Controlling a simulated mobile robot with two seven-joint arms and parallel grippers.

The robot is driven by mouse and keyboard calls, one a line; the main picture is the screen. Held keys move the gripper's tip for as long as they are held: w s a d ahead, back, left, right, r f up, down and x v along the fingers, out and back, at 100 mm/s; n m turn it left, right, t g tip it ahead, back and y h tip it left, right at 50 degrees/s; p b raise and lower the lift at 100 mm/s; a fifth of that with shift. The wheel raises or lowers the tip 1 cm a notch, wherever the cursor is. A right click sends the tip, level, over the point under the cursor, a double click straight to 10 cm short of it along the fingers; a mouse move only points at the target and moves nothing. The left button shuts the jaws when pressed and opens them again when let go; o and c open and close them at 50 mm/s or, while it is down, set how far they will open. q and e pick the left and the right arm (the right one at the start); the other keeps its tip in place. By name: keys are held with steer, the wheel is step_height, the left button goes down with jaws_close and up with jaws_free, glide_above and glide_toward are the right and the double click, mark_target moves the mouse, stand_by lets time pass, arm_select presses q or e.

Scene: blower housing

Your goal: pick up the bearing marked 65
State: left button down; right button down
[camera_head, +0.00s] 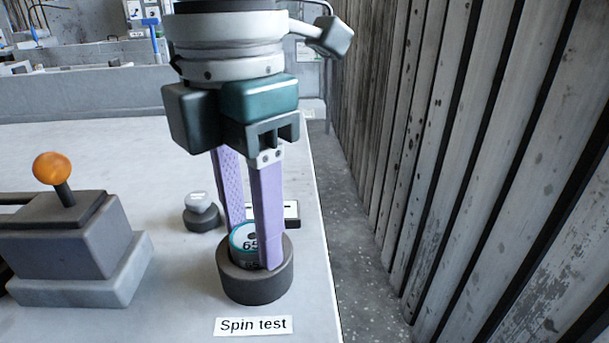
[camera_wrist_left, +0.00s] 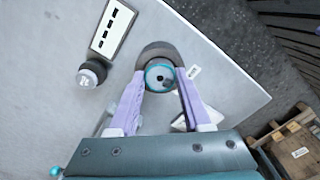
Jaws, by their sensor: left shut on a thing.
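The bearing marked 65 (camera_head: 243,243) has a teal rim and a pale face, and sits in the top of a dark round holder (camera_head: 254,284) behind the "Spin test" label. My left gripper (camera_head: 251,255) points down with its purple fingers shut on the bearing. In the left wrist view the bearing (camera_wrist_left: 159,77) shows between the two fingertips (camera_wrist_left: 160,75), with the dark holder (camera_wrist_left: 154,50) around its far side. The near finger hides part of the bearing in the head view. My right gripper is not in view.
A grey box with an orange-knobbed lever (camera_head: 52,168) stands at the left. A small dark cylinder with a light cap (camera_head: 201,212) and a slotted white plate (camera_head: 292,211) are close to the holder. The table's right edge is near, with a slatted wall (camera_head: 450,150) beyond.

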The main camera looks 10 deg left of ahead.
mark_target(252, 236)
arm_select(q)
steer(key=shift+r, duration=0.1)
steer(key=shift+r+p, duration=2.1)
steer(key=shift+r, duration=0.8)
